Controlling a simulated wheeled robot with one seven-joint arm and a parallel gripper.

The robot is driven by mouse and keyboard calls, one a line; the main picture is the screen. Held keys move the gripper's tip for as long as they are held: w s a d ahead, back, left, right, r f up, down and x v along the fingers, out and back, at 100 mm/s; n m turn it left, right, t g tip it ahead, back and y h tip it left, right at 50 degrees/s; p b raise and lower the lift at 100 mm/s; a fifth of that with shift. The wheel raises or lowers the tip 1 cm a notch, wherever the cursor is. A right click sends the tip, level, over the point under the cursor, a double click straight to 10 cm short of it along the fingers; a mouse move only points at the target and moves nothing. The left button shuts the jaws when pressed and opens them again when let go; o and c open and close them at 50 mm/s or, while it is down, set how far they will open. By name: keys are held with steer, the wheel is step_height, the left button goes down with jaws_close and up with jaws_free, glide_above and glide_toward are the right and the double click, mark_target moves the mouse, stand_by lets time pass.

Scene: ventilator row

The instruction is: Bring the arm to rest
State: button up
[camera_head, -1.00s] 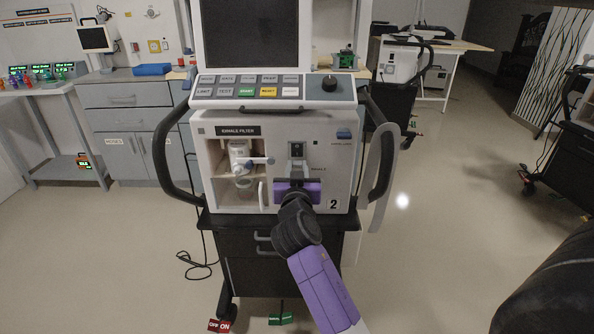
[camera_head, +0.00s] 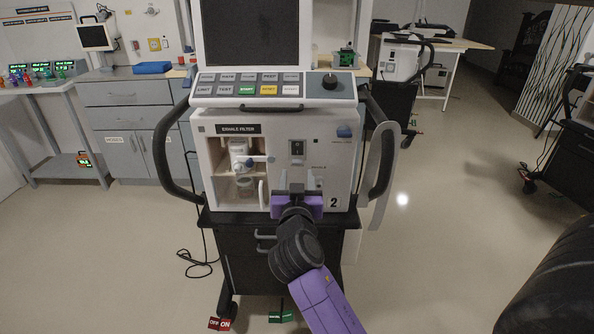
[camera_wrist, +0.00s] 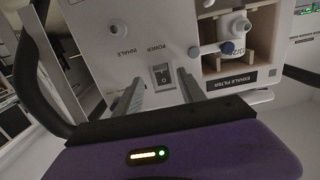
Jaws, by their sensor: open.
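My gripper (camera_head: 297,192) is in front of the lower right part of the ventilator's front panel (camera_head: 340,175) in the head view. It sits below the dark power rocker switch (camera_head: 297,148). In the wrist view, the two grey fingers of my gripper (camera_wrist: 161,78) are spread apart with nothing held between them. The power switch (camera_wrist: 162,75) shows between the fingertips, upside down with its POWER label. I cannot tell the exact gap between the fingertips and the panel.
The open exhale filter bay (camera_head: 242,170) with a white filter is left of my gripper. Dark side handles (camera_head: 172,160) flank the ventilator. A grey cabinet (camera_head: 135,125) stands at the back left. Open floor (camera_head: 440,220) lies to the right.

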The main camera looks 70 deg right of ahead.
steer(key=shift+v, duration=1.1)
steer(key=shift+r, duration=0.1)
